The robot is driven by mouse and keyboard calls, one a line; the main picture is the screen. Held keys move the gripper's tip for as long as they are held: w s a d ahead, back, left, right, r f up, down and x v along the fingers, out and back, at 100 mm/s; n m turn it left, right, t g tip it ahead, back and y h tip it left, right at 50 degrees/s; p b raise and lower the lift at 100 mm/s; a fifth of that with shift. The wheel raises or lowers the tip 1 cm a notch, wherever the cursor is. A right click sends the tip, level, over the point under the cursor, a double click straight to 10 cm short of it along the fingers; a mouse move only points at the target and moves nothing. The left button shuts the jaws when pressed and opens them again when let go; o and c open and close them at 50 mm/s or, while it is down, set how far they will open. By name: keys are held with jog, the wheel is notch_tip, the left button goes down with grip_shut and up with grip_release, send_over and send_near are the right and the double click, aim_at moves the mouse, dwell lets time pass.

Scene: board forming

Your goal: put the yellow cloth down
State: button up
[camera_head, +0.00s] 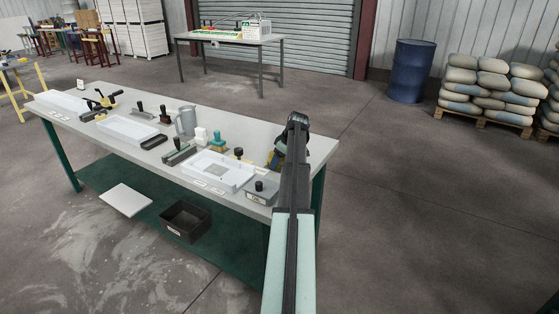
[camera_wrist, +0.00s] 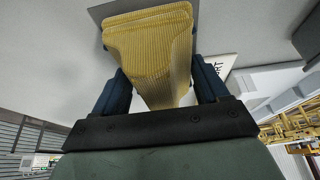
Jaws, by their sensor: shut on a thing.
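The yellow cloth (camera_wrist: 152,40), a ribbed folded piece, fills the middle of the wrist view. My gripper (camera_wrist: 157,82) is shut on it, with one blue finger on each side. A darker grey flat patch (camera_wrist: 101,13) shows beside and behind the cloth; I cannot tell whether the cloth touches it. In the head view my gripper (camera_head: 276,157) is at the right end of the grey workbench (camera_head: 310,157), and my arm hides the cloth there.
A white tray (camera_head: 246,177) and a grey block with a black knob (camera_head: 262,194) stand close left of my gripper. Another white tray (camera_head: 122,124), a grey jug (camera_head: 186,120) and several hand tools are farther left. A white card with dark letters (camera_wrist: 222,63) is near the cloth.

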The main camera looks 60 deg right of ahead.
jog(key=shift+f, duration=0.1)
jog(key=o, duration=1)
jog(key=shift+a+f, duration=0.1)
jog(key=v, duration=1.2)
jog(key=shift+r, duration=0.25)
